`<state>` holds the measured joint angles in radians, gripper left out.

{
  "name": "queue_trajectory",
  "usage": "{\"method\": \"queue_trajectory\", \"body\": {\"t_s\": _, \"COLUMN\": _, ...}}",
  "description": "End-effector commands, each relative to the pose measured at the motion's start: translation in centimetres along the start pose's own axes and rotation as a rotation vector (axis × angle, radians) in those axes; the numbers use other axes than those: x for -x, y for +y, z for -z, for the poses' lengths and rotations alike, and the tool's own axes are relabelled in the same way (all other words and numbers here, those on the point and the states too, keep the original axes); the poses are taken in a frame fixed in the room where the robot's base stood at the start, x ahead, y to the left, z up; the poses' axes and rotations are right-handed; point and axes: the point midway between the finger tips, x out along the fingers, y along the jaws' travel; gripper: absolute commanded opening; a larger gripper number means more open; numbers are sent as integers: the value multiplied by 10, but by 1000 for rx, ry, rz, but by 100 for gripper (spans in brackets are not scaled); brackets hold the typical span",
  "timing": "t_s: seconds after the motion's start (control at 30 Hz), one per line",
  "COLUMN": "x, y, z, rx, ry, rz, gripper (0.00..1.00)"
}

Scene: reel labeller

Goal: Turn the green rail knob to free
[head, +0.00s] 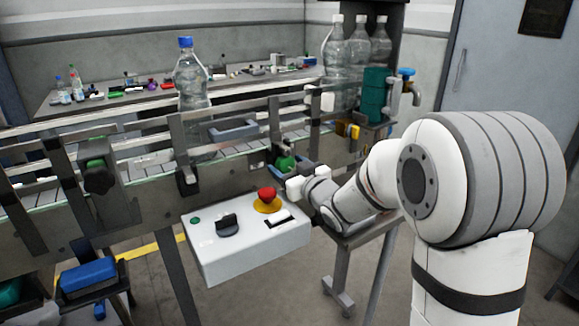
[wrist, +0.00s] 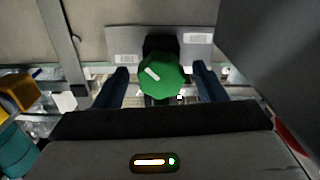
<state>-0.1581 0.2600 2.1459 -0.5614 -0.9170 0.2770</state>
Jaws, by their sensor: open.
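The green rail knob (wrist: 160,78) is a faceted green knob with a white pointer mark, seen in the wrist view in front of a grey plate (wrist: 190,48) with two pale labels. The white mark points to the upper left of the knob face. My gripper (wrist: 160,85) is open, with one dark finger on each side of the knob and a gap showing on both sides. In the head view the green knob (head: 285,162) sits on the conveyor's front side, and my gripper (head: 284,172) is at it. My wrist partly hides that spot.
A white control box (head: 245,240) with a red emergency button (head: 267,194) and a black switch stands just below and left of my gripper. A clear bottle with a blue cap (head: 191,80) stands on the conveyor (head: 140,168). A teal cylinder (head: 374,92) is behind my wrist.

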Motion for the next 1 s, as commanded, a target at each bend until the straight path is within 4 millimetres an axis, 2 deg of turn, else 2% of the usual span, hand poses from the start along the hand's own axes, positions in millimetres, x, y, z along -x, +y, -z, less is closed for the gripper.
{"method": "queue_trajectory", "body": {"t_s": 0.3, "x": 50, "y": 1, "z": 0, "rx": 0, "ry": 1, "rz": -3, "gripper": 64}}
{"method": "queue_trajectory", "body": {"t_s": 0.43, "x": 66, "y": 2, "z": 0, "rx": 1, "ry": 1, "rz": -3, "gripper": 64}}
{"method": "queue_trajectory", "body": {"t_s": 0.6, "x": 74, "y": 1, "z": 0, "rx": 0, "ry": 1, "rz": -1, "gripper": 64}}
{"method": "queue_trajectory", "body": {"t_s": 0.87, "x": 74, "y": 1, "z": 0, "rx": 0, "ry": 0, "rz": -1, "gripper": 64}}
{"method": "queue_trajectory", "body": {"t_s": 1.0, "x": 78, "y": 8, "z": 0, "rx": 5, "ry": -39, "rz": -38, "gripper": 64}}
